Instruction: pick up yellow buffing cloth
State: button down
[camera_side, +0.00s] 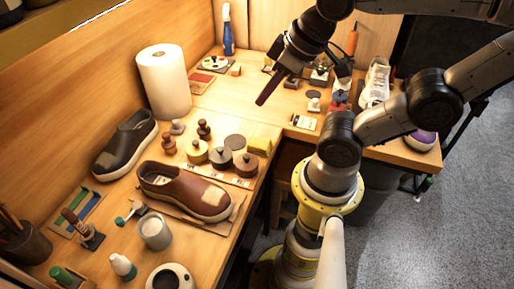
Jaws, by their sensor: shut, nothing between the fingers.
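A small yellow item (259,145), which looks like the folded buffing cloth, lies on the wooden bench near its inner corner, right of the round tins. My gripper (262,101) is shut and empty. It hangs above the bench, pointing down and left, up the picture from the yellow item and apart from it. The cloth's far side and exact folds are too small to tell.
Round tins (222,157) stand left of the cloth. A brown shoe (186,190) and a black shoe (125,145) sit nearby. A paper roll (164,82) and a blue spray bottle (228,32) stand at the back. A white sneaker (376,84) is at right.

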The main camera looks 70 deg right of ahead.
dwell(0.4)
grip_release()
dwell(0.4)
